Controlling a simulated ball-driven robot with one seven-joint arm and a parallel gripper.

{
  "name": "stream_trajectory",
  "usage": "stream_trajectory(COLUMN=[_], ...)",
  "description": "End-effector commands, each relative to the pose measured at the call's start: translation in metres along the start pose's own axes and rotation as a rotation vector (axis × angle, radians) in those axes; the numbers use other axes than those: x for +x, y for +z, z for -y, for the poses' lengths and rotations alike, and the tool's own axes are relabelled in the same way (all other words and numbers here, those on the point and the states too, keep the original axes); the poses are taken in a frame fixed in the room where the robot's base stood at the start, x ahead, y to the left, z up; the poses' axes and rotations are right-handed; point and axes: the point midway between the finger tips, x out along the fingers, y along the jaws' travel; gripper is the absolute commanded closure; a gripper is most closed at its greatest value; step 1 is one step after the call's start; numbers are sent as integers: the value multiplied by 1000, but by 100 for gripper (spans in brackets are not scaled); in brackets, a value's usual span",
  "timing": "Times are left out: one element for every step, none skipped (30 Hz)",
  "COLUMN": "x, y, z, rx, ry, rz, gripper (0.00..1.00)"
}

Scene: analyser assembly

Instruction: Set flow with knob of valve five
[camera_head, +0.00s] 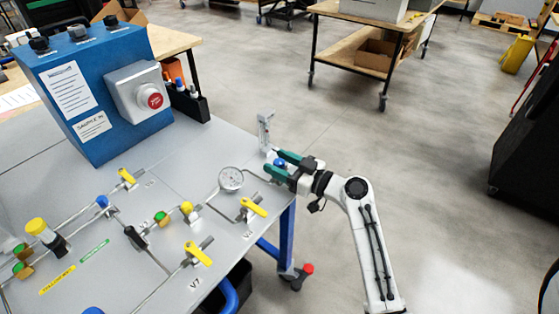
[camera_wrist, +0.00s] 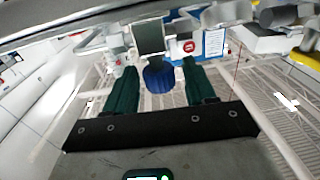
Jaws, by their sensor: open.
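A small blue knob (camera_head: 280,162) sits at the foot of a clear upright flow meter (camera_head: 265,130) at the right edge of the grey panel table. No label reading valve five is legible beside it. My gripper (camera_head: 279,164) reaches in from the right with its green fingers at the knob. In the wrist view my gripper (camera_wrist: 159,70) is open, with one finger on each side of the ribbed blue knob (camera_wrist: 160,78). The knob is close to the fingertips; I cannot tell whether either finger touches it.
A round gauge (camera_head: 231,179) and yellow-handled valves (camera_head: 254,207) stand on the panel (camera_head: 215,275) to the left of my gripper. A blue box with a red emergency button (camera_head: 154,101) stands farther back. Open floor lies right of the table.

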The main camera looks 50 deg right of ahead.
Motion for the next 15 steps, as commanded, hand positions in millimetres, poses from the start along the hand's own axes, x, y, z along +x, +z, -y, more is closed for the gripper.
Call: stream_trajectory(x=[2,3,3,4,4,4,4,4,3,3,3,3,3,3,3], y=[0,0,0,0,0,0,0,0,0,0,0,0,0,0,0], z=[0,0,0,0,0,0,0,0,0,0,0,0,0,0,0], rx=[0,0,0,0,0,0,0,0,0,0,0,0,0,0,0], ry=[0,0,0,0,0,0,0,0,0,0,0,0,0,0,0], rz=[1,1,1,1,1,1,1,1,1,1,1,1,1,1,1], gripper=[45,45,45,45,45,45,45,45,45,46,49,53,56,58,62])
